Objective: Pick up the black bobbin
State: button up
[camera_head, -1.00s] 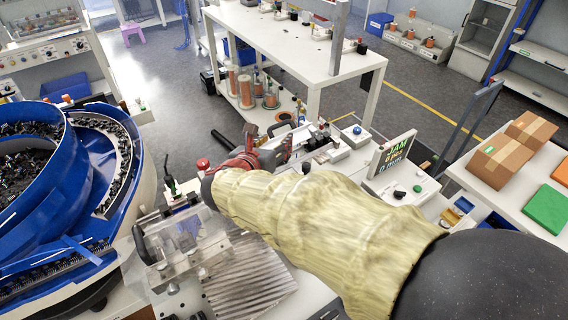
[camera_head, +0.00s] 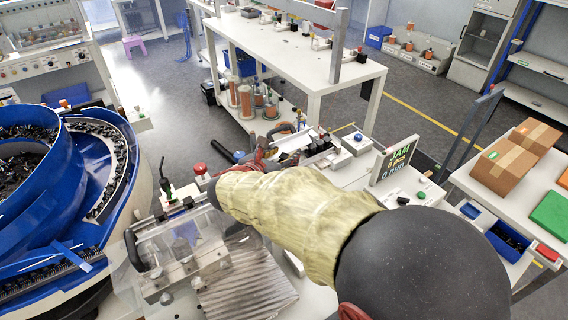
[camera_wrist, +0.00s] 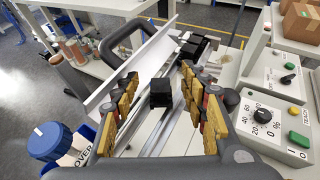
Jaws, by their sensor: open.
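A black block-shaped part (camera_wrist: 160,92), which looks like the black bobbin, sits over the metal rail (camera_wrist: 158,128) in the middle of the wrist view. My gripper (camera_wrist: 158,80) is open, with yellow-padded fingers on the left and right of the block. A gap shows between the block and the left pads; the right pads are nearer to it. I cannot tell whether they touch. In the head view my gripper (camera_head: 262,158) is mostly behind my sleeved arm, and the block is hidden there.
More black blocks (camera_wrist: 196,46) lie farther along the rail. A grey control box (camera_wrist: 268,115) with a dial stands close on the right. A blue knob (camera_wrist: 48,140) is at lower left. The blue feeder bowl (camera_head: 60,195) is left of my arm, and a lettered display (camera_head: 394,158) is right.

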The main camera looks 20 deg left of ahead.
jog(key=shift+c, duration=0.3)
jog(key=c, duration=1)
jog(key=shift+r, duration=0.15)
